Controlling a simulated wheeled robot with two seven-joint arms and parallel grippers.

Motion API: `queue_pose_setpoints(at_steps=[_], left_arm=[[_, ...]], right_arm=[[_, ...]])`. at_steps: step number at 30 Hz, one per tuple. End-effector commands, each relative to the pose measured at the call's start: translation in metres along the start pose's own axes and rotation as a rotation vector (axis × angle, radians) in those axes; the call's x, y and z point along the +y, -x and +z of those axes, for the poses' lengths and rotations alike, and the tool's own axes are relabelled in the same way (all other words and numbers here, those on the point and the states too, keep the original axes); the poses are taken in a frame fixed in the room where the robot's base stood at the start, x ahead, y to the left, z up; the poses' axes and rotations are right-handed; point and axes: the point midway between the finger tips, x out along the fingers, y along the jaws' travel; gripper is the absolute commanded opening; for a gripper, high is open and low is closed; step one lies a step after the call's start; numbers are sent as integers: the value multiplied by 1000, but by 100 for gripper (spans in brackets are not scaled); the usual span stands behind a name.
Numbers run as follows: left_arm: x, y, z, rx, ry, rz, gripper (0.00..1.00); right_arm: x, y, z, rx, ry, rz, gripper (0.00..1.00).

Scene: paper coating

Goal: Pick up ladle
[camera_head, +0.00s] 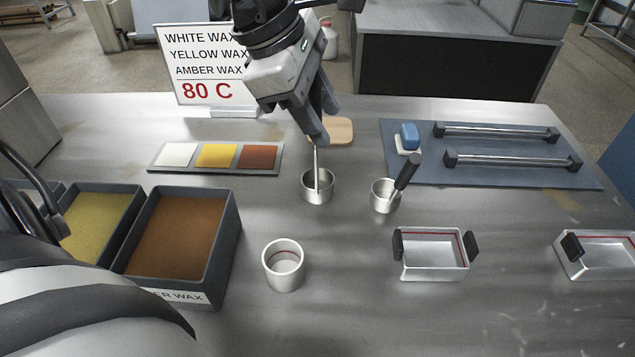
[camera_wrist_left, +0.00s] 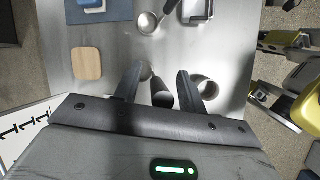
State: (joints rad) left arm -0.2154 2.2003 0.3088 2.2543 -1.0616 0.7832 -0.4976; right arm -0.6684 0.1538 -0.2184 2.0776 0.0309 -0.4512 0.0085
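The ladle (camera_head: 318,187) is a small metal cup with a thin upright rod, standing on the table below my left gripper. My left gripper (camera_head: 316,138) points down over it and hides the top of its handle in the head view. In the left wrist view the dark handle (camera_wrist_left: 160,92) stands between the two fingers of the left gripper (camera_wrist_left: 158,88), with gaps visible on both sides. The fingers look open around it. My right gripper is not in view.
A second ladle with a black handle (camera_head: 384,195) stands to the right. A metal cup (camera_head: 283,265) and a rectangular mould (camera_head: 432,254) are nearer. Wax trays (camera_head: 226,262) stand at left. A sign (camera_head: 200,92), a wooden board (camera_head: 340,130) and a blue mat (camera_head: 500,176) are farther back.

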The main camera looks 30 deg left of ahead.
Motion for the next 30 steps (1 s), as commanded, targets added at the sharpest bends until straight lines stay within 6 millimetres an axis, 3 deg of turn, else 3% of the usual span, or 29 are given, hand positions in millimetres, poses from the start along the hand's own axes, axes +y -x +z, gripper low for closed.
queue_pose_setpoints(at_steps=[1,4,14,20,24,30], left_arm=[[0,0,0,0,0,0,28],[0,0,0,0,0,0,0],[1,1,0,-1,0,2,0],[4,12,5,-2,0,5,0],[9,33,13,-5,0,4,0],[40,79,-1,-8,4,8,0]], right_arm=[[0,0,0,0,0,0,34],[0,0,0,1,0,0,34],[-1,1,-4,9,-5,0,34],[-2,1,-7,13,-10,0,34],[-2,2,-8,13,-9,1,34],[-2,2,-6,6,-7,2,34]])
